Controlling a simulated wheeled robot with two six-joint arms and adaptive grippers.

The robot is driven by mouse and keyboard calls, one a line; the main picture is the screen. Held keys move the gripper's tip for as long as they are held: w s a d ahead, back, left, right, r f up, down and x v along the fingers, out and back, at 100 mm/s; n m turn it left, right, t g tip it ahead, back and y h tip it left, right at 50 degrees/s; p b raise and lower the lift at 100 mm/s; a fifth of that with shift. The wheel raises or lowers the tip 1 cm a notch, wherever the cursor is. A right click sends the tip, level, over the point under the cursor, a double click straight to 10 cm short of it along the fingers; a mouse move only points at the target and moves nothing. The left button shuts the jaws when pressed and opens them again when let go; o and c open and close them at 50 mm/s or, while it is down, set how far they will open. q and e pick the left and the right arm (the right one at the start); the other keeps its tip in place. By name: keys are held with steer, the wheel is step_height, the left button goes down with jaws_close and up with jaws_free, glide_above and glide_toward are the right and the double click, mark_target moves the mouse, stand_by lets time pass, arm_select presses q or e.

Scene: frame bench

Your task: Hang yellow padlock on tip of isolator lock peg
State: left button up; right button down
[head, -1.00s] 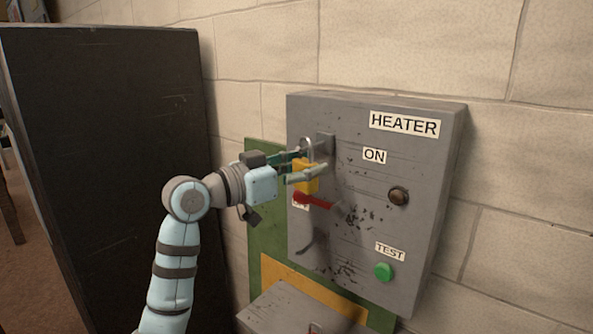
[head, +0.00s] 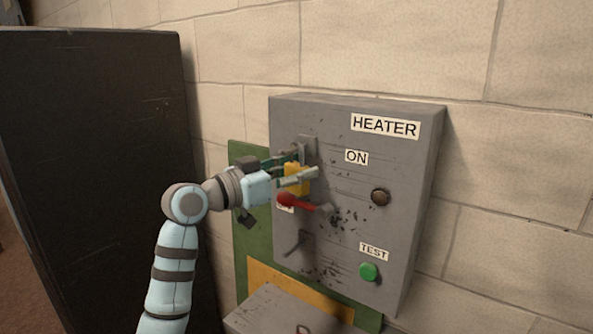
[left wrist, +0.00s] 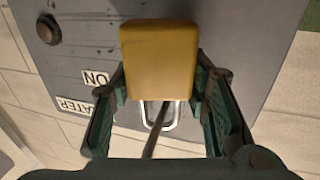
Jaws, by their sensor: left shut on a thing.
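The yellow padlock (head: 294,181) is held upright in front of the grey panel's left part. My left gripper (head: 300,174) is shut on its body, with a finger on each side. In the left wrist view the padlock body (left wrist: 158,62) sits between both fingers (left wrist: 160,85), and its silver shackle (left wrist: 175,117) shows beyond it. The isolator lock peg, a dark rod (left wrist: 156,135), overlaps the shackle opening there; I cannot tell whether it passes through. In the head view the fingers and padlock largely hide the peg and shackle. My right gripper is out of view.
The grey HEATER panel (head: 405,190) carries a red-knobbed handle (head: 287,200) just below the padlock, a dark button (head: 381,197) and a green TEST button (head: 369,272). A grey box (head: 265,310) is below. A dark cabinet (head: 90,150) stands left.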

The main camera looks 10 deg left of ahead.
arm_select(q)
steer(key=o, duration=1.4)
